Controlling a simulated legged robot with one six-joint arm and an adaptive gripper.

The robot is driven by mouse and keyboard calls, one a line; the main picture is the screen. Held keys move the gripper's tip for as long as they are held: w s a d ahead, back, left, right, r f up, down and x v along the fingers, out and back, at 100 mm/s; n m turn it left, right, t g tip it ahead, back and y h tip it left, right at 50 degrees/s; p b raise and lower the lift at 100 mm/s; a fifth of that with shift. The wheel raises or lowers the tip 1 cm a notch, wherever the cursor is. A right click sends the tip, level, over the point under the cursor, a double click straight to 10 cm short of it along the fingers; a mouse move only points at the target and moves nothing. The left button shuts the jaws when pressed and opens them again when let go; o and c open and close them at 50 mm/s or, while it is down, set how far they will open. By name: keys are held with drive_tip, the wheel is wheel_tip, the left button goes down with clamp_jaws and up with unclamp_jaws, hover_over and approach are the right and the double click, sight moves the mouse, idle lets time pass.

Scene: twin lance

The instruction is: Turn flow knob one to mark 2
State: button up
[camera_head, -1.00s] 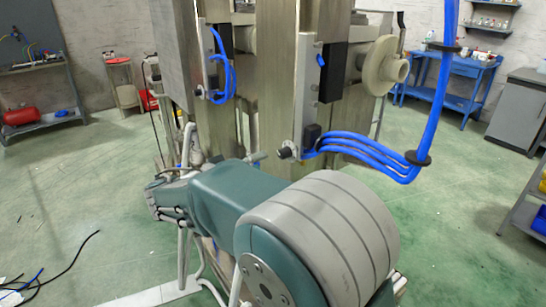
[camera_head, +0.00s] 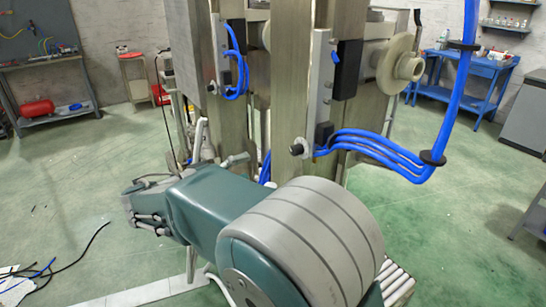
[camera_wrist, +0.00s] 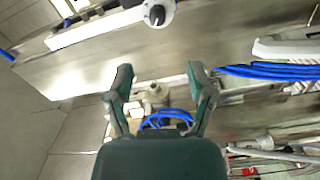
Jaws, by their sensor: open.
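A round white dial with a dark knob (camera_wrist: 157,15) shows at the top of the wrist view, on a pale strip along a metal column. In the head view, one dark knob (camera_head: 297,149) sits at the foot of the right column's plate, and another (camera_head: 212,87) on the left column. I cannot tell which is flow knob one, and no mark numbers are readable. My gripper (camera_wrist: 158,82) is open and empty, its two fingers spread below the dial and apart from it. In the head view, my gripper (camera_head: 146,212) is left of the columns.
Blue hoses (camera_head: 385,150) loop out from the right column; other blue hoses (camera_head: 237,62) hang at the left one. A pale flanged wheel (camera_head: 400,66) is behind. Black cables (camera_head: 68,262) lie on the floor at left. Open green floor surrounds the columns.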

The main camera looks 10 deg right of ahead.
sight(292, 151)
drive_tip(key=w+d+n, duration=0.1)
drive_tip(key=d+n, duration=0.2)
drive_tip(key=n, duration=0.3)
drive_tip(key=w+d+n, duration=0.1)
drive_tip(key=d+n, duration=0.3)
drive_tip(key=n, duration=0.2)
drive_tip(key=w+d+n, duration=0.2)
drive_tip(key=d+n, duration=0.2)
drive_tip(key=n, duration=0.2)
drive_tip(key=shift+d+r+n, duration=0.15)
drive_tip(key=shift+n, duration=0.25)
clamp_jaws()
